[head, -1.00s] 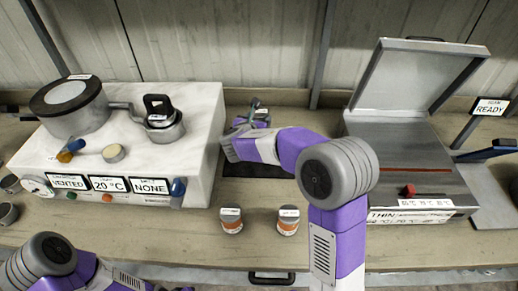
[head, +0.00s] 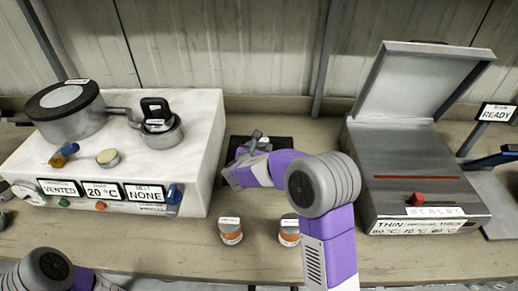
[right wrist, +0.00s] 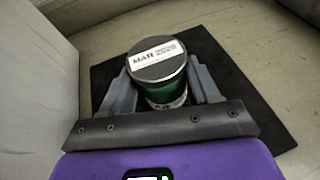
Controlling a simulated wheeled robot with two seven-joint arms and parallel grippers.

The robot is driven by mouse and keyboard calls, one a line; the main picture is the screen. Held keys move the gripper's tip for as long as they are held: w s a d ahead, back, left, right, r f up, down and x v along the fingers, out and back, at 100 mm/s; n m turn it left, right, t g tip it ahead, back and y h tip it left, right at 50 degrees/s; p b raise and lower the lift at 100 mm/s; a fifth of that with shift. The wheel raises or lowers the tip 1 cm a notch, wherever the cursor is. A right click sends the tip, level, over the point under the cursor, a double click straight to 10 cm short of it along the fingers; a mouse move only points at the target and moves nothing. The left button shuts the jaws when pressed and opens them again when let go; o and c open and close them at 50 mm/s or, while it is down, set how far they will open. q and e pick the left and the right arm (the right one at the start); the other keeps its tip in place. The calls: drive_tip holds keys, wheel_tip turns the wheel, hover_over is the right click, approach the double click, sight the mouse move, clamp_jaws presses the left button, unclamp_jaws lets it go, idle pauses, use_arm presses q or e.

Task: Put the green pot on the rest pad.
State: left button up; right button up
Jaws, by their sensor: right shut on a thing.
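The green pot (right wrist: 160,72) has a grey lid with a white label that begins "MAR". In the right wrist view it stands upright between the fingers of my right gripper (right wrist: 163,88), which is shut on it. A black square pad (right wrist: 215,58), seemingly the rest pad, lies under and around the pot in that view. In the head view the pad (head: 283,143) shows behind my right gripper (head: 250,143), whose wrist hides part of it and most of the pot. I cannot tell whether the pot touches the pad. My left gripper is not in view.
A white bench unit (head: 190,140) with a lidded pan (head: 65,112) stands left of the pad. An open steel press (head: 410,165) stands to the right. Two orange-banded jars (head: 231,232) (head: 289,232) stand in front, with clear worktop between.

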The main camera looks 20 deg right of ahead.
drive_tip(key=shift+f, duration=0.15)
drive_tip(key=o, duration=1.2)
drive_tip(key=shift+c, duration=0.2)
drive_tip(key=shift+r, duration=0.25)
drive_tip(key=p+v, duration=0.2)
drive_tip(key=v, duration=1)
